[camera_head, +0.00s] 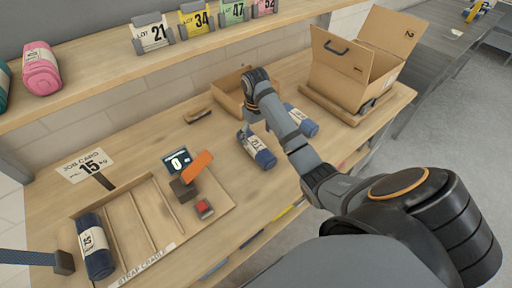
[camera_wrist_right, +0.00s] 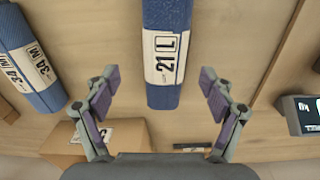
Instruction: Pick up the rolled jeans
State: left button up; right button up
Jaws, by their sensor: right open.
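A blue rolled pair of jeans (camera_head: 257,150) with a white label lies on the wooden bench under my right gripper (camera_head: 247,130). In the right wrist view this roll (camera_wrist_right: 166,20) reads "21 L", and my open right gripper (camera_wrist_right: 160,85) has one finger on each side of its near end, with visible gaps. I cannot tell the height between fingers and roll. A second blue roll (camera_head: 301,120) lies just to the right; its label reads "34 M" in the right wrist view (camera_wrist_right: 27,58). A third blue roll (camera_head: 94,246) lies in the strap cradle. My left gripper is not in view.
A small open cardboard box (camera_head: 229,98) stands behind the gripper. A large open box (camera_head: 352,72) stands at the back right. The strap cradle (camera_head: 150,215) and a small display (camera_head: 178,162) are to the left. A shelf (camera_head: 120,62) runs along the back.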

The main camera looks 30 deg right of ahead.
aim_at(255, 142)
jog(key=shift+w+f+b, duration=0.15)
jog(key=shift+f, duration=0.4)
jog(key=shift+w+f+b, duration=0.15)
jog(key=shift+f, duration=0.4)
jog(key=shift+w, duration=0.15)
jog(key=shift+a+f+b, duration=0.1)
jog(key=shift+f+b, duration=0.3)
jog(key=shift+f, duration=0.15)
jog(key=f+b, duration=0.3)
jog(key=f, duration=0.1)
jog(key=shift+s+a+b, duration=0.2)
jog(key=shift+s+b, duration=0.1)
jog(key=shift+b, duration=0.05)
jog(key=shift+w, duration=0.1)
jog(key=shift+r, duration=0.2)
jog(key=c, duration=0.6)
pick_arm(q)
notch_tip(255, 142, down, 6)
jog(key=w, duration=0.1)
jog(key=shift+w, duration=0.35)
pick_arm(e)
jog(key=c, duration=1)
jog(key=shift+o, duration=0.2)
